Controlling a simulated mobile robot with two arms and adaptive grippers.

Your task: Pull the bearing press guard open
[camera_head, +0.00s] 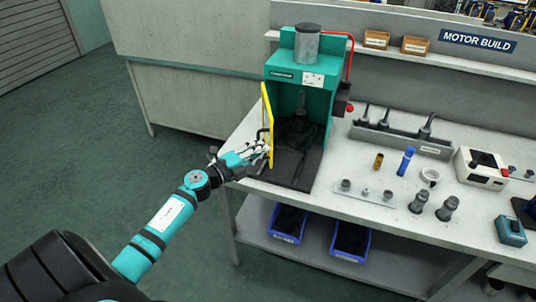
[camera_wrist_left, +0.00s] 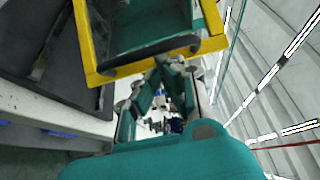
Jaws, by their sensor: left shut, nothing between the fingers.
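The bearing press (camera_head: 297,75) is a teal cabinet with a grey cylinder on top, at the left end of the bench. Its yellow-framed guard (camera_head: 267,108) stands swung out at the press's left side, seen nearly edge-on, and the front of the press is uncovered. The guard also shows in the wrist view (camera_wrist_left: 92,50), with its dark bar handle (camera_wrist_left: 150,54) across the lower frame. My left gripper (camera_head: 266,148) is shut and empty beside the guard's handle side. Its fingertips lie close to the handle; I cannot tell whether they touch. My right gripper is out of view.
The bench (camera_head: 375,178) carries a grey tool rack (camera_head: 400,138), a blue bottle (camera_head: 406,160), a brass cylinder (camera_head: 378,161) and a white device (camera_head: 481,171) right of the press. Blue bins (camera_head: 289,223) stand on the shelf below. The floor (camera_head: 80,130) on the left is clear.

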